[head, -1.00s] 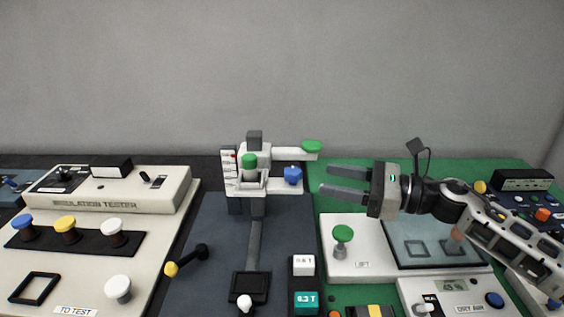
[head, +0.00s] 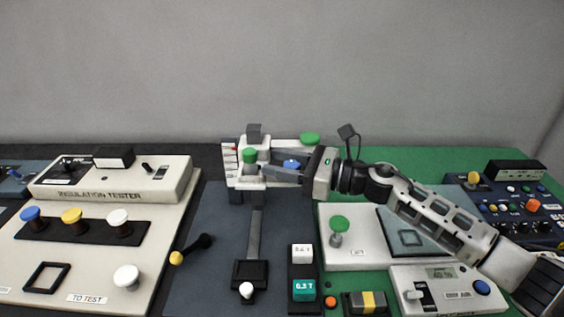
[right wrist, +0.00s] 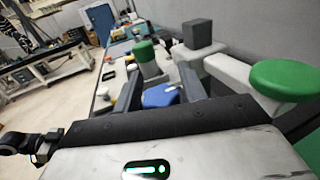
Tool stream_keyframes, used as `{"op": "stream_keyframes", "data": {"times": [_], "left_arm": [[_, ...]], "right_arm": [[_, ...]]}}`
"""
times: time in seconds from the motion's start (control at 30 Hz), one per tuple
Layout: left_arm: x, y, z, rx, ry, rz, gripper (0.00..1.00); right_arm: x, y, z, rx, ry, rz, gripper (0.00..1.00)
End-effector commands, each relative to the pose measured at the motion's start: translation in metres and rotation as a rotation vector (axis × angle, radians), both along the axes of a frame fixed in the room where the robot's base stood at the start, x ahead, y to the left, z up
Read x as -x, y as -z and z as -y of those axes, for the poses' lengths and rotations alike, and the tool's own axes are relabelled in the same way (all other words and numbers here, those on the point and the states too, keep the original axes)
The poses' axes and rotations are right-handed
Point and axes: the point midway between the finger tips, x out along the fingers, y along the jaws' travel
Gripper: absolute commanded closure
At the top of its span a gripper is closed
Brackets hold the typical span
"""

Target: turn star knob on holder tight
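A blue star knob (head: 291,164) sits on the front of the white holder (head: 233,178) at the back middle of the bench. My right gripper (head: 268,163) has come in from the right, with one finger above and one below the knob. In the right wrist view the blue knob (right wrist: 160,96) lies between the two fingers (right wrist: 160,75), which stand apart. The fingers look open around it; whether either touches it I cannot tell. The fingers hide part of the knob and holder. My left gripper is out of view.
The holder carries a green knob (head: 250,155) and a green-capped arm (head: 310,138). An insulation tester (head: 115,180) stands left. A white lift unit with a green knob (head: 339,223) and a dry air unit (head: 440,277) are at right.

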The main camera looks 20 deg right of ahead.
Motion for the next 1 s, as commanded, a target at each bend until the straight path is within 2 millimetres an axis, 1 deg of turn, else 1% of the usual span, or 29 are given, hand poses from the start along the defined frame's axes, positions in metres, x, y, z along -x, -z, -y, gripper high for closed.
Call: {"op": "stream_keyframes", "data": {"times": [0.03,0.07,0.1,0.37,0.57,0.73,1.0], "left_arm": [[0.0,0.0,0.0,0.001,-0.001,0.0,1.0],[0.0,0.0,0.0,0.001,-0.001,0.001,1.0],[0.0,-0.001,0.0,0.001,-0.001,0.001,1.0],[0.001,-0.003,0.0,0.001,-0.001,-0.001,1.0],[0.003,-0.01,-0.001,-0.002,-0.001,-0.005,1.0],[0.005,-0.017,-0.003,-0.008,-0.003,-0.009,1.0],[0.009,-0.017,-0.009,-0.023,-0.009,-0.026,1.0]], "right_arm": [[0.0,0.0,0.0,0.0,0.0,0.0,0.74],[0.0,0.0,0.0,0.0,0.0,0.0,0.82],[0.0,0.0,0.0,0.0,0.0,0.0,0.93],[0.0,-0.001,0.0,-0.001,0.011,-0.001,0.94],[0.0,-0.002,0.001,-0.002,0.077,-0.002,0.93],[-0.001,-0.004,0.002,0.0,0.192,-0.001,0.93],[-0.005,-0.003,0.005,0.002,0.436,0.001,0.93]]}}
